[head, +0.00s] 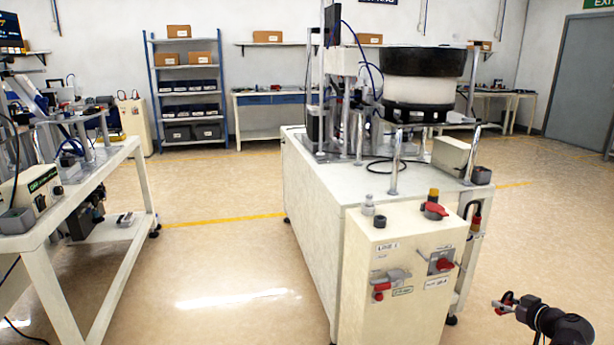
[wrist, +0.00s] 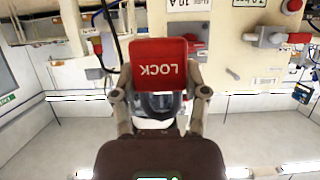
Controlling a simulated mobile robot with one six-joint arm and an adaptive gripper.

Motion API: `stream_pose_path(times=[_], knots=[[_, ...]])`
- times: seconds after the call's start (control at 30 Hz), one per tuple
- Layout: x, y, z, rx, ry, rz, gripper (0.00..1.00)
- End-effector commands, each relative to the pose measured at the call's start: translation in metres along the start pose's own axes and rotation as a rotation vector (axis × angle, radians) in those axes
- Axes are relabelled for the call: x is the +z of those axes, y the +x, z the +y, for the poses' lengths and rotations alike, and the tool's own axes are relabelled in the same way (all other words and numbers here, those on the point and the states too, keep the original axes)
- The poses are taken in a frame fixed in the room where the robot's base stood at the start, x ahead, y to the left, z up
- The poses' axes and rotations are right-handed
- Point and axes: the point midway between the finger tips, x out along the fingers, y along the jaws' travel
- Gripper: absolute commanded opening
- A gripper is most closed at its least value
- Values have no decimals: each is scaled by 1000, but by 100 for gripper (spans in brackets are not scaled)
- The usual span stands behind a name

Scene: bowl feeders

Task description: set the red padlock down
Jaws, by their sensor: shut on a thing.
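The red padlock (wrist: 159,65), with LOCK printed upside down on its face, is between the two fingers of my gripper (wrist: 160,93) in the wrist view. The fingers are shut on its sides. A grey part shows just below the red body. In the head view my gripper (head: 510,303) is at the lower right, over the floor and apart from the cream cabinet (head: 405,250). A small red piece of the padlock (head: 506,299) shows at its tip there. Nothing is seen touching the padlock from below.
The cabinet front carries a left red-handled switch (head: 381,289) and a right one (head: 440,263). A red knob (head: 434,210) and a grey fitting (head: 368,206) are on its top. The bowl feeder (head: 420,75) stands behind. Open floor (head: 220,250) lies left, before a bench (head: 75,180).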

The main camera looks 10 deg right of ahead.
Motion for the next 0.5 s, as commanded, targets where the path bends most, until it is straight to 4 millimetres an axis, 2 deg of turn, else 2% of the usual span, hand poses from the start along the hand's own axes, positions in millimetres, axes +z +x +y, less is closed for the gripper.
stream_pose_path(times=[0.03, 0.5], knots=[[-14, -6, 0, 0, 0, 0, 8], [-73, -30, 0, 0, 0, 0, 8]])
